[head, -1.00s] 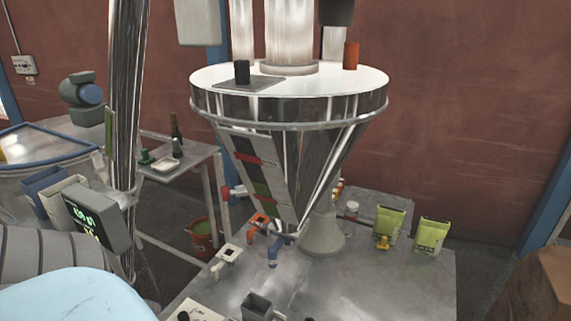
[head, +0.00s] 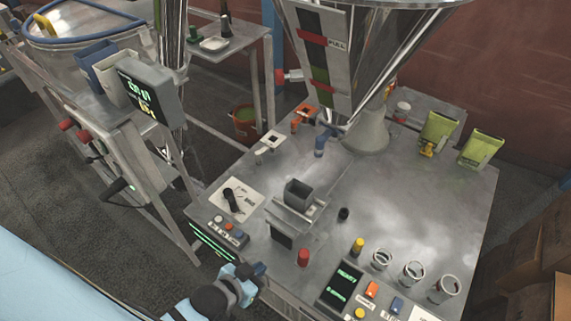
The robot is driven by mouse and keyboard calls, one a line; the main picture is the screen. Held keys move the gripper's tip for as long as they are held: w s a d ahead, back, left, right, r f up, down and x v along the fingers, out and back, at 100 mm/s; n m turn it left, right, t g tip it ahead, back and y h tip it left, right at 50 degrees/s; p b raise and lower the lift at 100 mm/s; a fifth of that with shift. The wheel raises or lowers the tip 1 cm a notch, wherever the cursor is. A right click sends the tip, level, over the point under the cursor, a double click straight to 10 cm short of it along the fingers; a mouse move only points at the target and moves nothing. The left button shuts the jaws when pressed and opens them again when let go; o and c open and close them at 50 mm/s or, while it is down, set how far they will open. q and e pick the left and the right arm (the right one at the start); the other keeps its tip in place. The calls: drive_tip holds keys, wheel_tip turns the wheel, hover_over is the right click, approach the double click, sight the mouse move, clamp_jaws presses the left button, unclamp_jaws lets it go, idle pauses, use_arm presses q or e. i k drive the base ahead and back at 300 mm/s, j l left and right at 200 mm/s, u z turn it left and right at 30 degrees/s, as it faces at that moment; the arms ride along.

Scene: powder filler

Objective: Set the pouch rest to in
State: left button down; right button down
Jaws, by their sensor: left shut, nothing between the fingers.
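A small grey open-topped box (head: 298,194) sits on a metal bracket (head: 296,213) near the front of the steel table, below and in front of the hopper's outlet. This may be the pouch rest; I cannot tell for sure, nor whether it is in or out. To its left, a black-handled lever (head: 231,196) stands on a white plate with markings too small to read. My left gripper (head: 257,271) is shut and empty at the table's front edge, below the bracket and right of the button panel. My right gripper is out of view.
The hopper (head: 375,45) rises over the table's back. A red knob (head: 303,257), a yellow knob (head: 357,245) and several clear jars, one here (head: 412,271), stand at the front right. Green pouches (head: 438,130) stand at the back right. The steel table's middle right (head: 410,200) is clear.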

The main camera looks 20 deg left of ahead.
sight(303, 224)
drive_tip(key=u, duration=0.6)
drive_tip(key=k+l+u, duration=0.25)
drive_tip(key=u, duration=0.15)
drive_tip(key=k+l+u, duration=0.15)
drive_tip(key=u, duration=0.25)
drive_tip(key=k, duration=0.05)
